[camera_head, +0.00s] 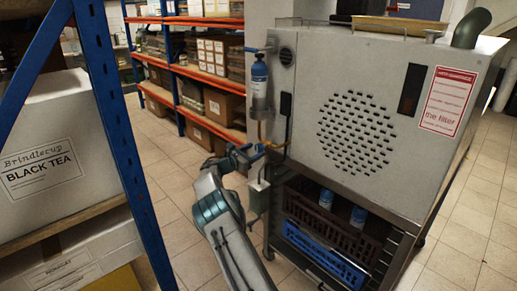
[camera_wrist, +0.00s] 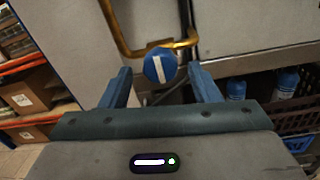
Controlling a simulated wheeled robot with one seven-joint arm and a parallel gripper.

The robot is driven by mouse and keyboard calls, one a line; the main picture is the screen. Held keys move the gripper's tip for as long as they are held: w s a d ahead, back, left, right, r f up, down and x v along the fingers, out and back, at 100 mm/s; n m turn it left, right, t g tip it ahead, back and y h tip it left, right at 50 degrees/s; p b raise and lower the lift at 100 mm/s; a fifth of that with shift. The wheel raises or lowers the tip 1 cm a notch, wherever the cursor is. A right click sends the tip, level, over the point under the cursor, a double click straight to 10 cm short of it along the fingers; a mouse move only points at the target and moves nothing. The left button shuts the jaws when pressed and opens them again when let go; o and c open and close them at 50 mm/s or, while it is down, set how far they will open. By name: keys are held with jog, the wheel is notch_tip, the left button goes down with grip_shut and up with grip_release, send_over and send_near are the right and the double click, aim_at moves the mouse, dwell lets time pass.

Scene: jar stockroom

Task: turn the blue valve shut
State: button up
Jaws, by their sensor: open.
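The blue valve (camera_wrist: 160,66) is a round knob with a white stripe across its face. In the wrist view it sits on a bent brass pipe (camera_wrist: 128,45) in front of a grey panel. The stripe stands nearly upright, tilted slightly. My gripper (camera_wrist: 163,75) is open, with one blue finger to each side of the knob and a gap on both sides. I cannot tell how far the fingertips reach along its depth. In the head view my gripper (camera_head: 247,154) is at the machine's lower left corner, and the knob is hard to make out there.
The grey machine (camera_head: 350,100) with a round grille stands on a dark cart. Blue bottles and a blue crate (camera_head: 322,248) are on the cart below. A shelf with a tea box (camera_head: 45,170) stands close on the left.

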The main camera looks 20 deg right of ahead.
jog(key=shift+x, duration=1.45)
jog(key=c, duration=1)
